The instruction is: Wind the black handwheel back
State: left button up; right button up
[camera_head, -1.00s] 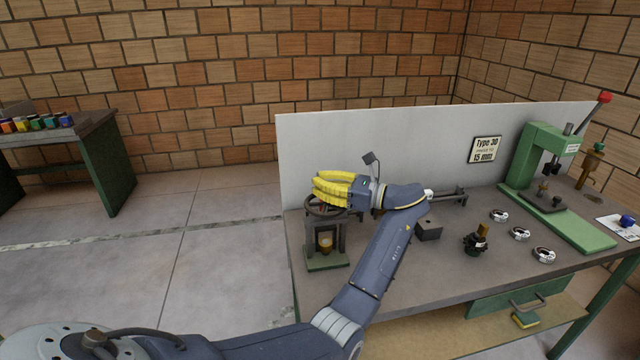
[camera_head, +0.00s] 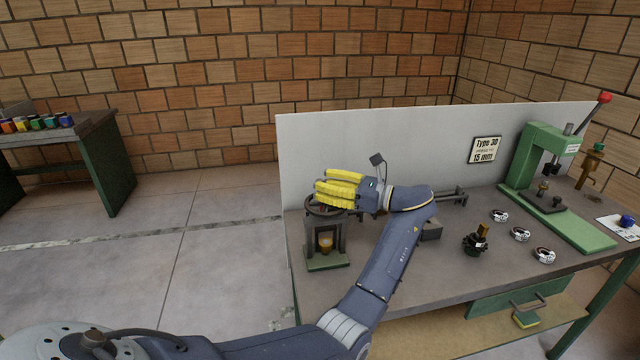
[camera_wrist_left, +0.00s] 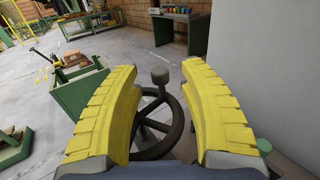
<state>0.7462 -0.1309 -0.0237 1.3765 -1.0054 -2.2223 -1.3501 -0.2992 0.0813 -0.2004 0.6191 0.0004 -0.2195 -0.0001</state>
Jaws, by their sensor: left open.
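The black handwheel (camera_head: 325,208) sits flat on top of a small dark press frame (camera_head: 341,238) with a green base, at the left end of the workbench. An orange-brown piece (camera_head: 326,242) stands inside the frame. My left gripper (camera_head: 322,193) has yellow fingers and is just above the wheel, reaching in from the right. In the left wrist view its fingers (camera_wrist_left: 160,95) are spread, with the wheel (camera_wrist_left: 172,123) and its upright knob (camera_wrist_left: 160,77) showing in the gap. Whether a finger touches the wheel I cannot tell. My right gripper is in neither view.
A grey panel (camera_head: 400,150) stands behind the bench (camera_head: 410,275). To the right are a dark block (camera_head: 431,231), a black fixture (camera_head: 476,243), several white-and-black rings (camera_head: 520,233) and a green lever press (camera_head: 540,155). Floor (camera_head: 220,250) left of the bench is clear.

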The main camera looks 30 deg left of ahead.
pick_arm(q)
jog(key=w+d, duration=0.2)
jog(key=d, duration=0.8)
